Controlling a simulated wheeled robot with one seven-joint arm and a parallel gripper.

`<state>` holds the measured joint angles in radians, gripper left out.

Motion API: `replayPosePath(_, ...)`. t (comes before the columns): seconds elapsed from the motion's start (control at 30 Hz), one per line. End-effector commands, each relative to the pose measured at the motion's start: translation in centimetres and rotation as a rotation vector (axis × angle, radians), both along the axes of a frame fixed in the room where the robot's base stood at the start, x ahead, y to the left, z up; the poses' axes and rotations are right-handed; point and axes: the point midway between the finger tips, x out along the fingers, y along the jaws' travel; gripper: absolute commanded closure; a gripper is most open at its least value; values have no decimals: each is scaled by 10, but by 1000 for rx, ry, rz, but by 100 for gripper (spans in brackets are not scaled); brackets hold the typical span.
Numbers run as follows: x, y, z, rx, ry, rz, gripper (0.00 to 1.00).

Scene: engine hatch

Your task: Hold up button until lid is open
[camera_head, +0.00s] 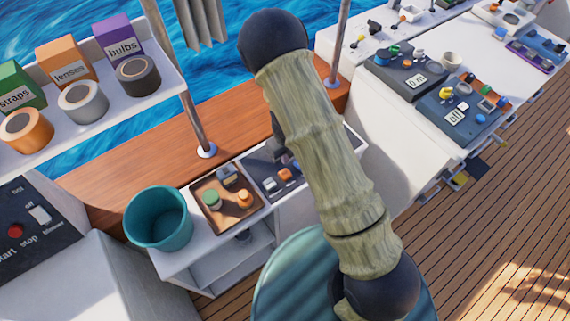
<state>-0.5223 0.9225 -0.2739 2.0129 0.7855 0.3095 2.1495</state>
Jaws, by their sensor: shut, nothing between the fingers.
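A dark grey control panel (266,165) sits on the white ledge by the wooden rail, partly behind my arm. It bears an orange-and-white button (285,174) and another small button (269,184). No up label is readable, so I cannot tell which is the up button. A dark shape beside my arm at the panel is too hidden to identify. My arm, with bark-like sleeves and dark round joints, crosses the middle of the view. My gripper cannot be made out; the arm may hide it. No hatch lid can be recognised.
A teal bucket (158,219) and a brown tray (226,222) with knobs stand left of the panel. A shelf (105,105) holds boxes and rolls. A start/stop panel (32,228) is at far left. Right are a white console (375,120) and open wooden deck (480,220).

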Motion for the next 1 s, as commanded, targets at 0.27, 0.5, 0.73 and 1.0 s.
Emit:
replayPosePath(0.27, 0, 1, 38, 1, -1, 1, 100)
replayPosePath(0.5, 0, 1, 40, 1, -1, 2, 100)
replayPosePath(0.73, 0, 1, 40, 1, -1, 2, 100)
replayPosePath(1.0, -1, -3, 48, 8, -3, 63, 100)
